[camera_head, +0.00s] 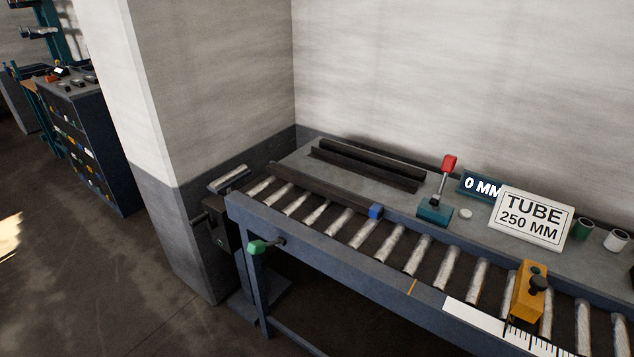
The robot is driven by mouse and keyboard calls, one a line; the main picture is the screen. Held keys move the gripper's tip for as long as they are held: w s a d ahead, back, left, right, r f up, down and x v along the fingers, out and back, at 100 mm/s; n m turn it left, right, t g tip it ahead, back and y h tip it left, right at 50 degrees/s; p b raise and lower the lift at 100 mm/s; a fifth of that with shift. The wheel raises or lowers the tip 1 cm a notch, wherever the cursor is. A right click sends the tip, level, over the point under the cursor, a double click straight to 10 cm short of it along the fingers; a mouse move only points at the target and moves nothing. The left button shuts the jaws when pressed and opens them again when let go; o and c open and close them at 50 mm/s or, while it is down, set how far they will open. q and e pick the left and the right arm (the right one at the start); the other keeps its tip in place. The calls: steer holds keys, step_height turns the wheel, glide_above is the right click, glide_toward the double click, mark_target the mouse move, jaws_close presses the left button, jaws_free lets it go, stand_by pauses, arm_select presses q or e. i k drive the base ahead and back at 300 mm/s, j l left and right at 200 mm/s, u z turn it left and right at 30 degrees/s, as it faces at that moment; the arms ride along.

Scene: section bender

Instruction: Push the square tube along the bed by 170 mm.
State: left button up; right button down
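A dark square tube (322,190) lies on the left part of the roller bed (330,242), running along it from upper left to lower right. A blue block or cap (376,212) sits at its right end. A yellow stop (529,290) with a black knob stands on the bed further right, well apart from the tube. A white ruled scale (528,341) runs along the front rail near it. A blue display (481,186) reads 0 MM, and a white sign (531,217) reads TUBE 250 MM. Neither of my grippers is in view.
Dark profiles (368,168) lie on the grey shelf behind the bed. A red-handled lever (443,185) on a teal base stands behind the rollers. A green-ended handle (262,247) sticks out at the front left. The rollers between tube and stop look clear.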

mark_target(374, 210)
steer(key=i+j+z, duration=0.1)
steer(key=z, duration=0.3)
steer(key=j+z, duration=0.15)
steer(key=z, duration=0.25)
steer(key=i+j+z, duration=0.1)
steer(key=z, duration=0.35)
